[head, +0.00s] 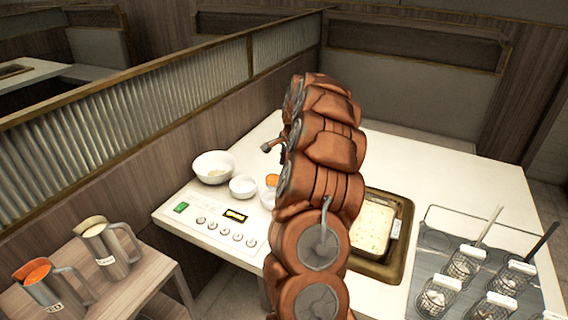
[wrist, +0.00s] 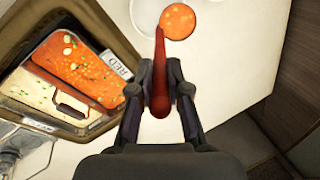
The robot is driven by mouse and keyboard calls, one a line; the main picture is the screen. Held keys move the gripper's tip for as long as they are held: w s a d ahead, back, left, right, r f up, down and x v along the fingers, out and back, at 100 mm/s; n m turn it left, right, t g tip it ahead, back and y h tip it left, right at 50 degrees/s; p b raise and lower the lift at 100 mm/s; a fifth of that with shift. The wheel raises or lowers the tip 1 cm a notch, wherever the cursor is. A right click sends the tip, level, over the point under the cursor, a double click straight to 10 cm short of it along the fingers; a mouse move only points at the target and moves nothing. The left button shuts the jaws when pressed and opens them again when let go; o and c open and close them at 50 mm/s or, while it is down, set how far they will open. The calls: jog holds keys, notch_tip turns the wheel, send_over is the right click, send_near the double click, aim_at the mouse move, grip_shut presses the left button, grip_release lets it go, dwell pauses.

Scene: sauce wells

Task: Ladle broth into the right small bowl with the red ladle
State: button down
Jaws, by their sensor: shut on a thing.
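My gripper (wrist: 160,90) is shut on the red ladle (wrist: 160,68) by its handle, which points away from me in the wrist view. A round patch of orange-red broth (wrist: 178,21) shows at the ladle's far end, seemingly in its cup; it also shows in the head view (head: 272,179). The right small bowl (head: 266,199) is white and partly hidden behind my arm, close to that orange patch. The other small white bowl (head: 243,187) stands to its left. The divided pot (head: 402,240) holds pale broth and, in the wrist view, red broth (wrist: 82,66) beside a RED label.
A larger white bowl (head: 213,167) stands at the back left, near the partition. A control panel (head: 222,228) lies along the table's front. Wire baskets (head: 467,264) stand in a tray at right. Two metal pitchers (head: 107,250) stand on a side table at left.

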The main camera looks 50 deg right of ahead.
jog(key=s+a+f+t+h+b, duration=0.1)
jog(key=s+f+t+b, duration=0.2)
jog(key=b, duration=1.1)
jog(key=s+t, duration=0.2)
jog(key=t, duration=0.1)
jog(key=shift+s+a+h, duration=0.3)
jog(key=shift+h, duration=0.1)
jog(key=shift+s+t+b, duration=0.1)
jog(key=shift+t+b, duration=0.3)
jog(key=shift+r, duration=0.1)
dwell(0.8)
jog(key=w+d+r+g+y+p, duration=0.2)
jog(key=w+g+p, duration=0.7)
jog(key=p, duration=0.9)
jog(key=shift+w+d+r+g+y, duration=0.2)
jog(key=shift+r+g+y, duration=0.15)
jog(key=shift+r, duration=0.3)
dwell(0.6)
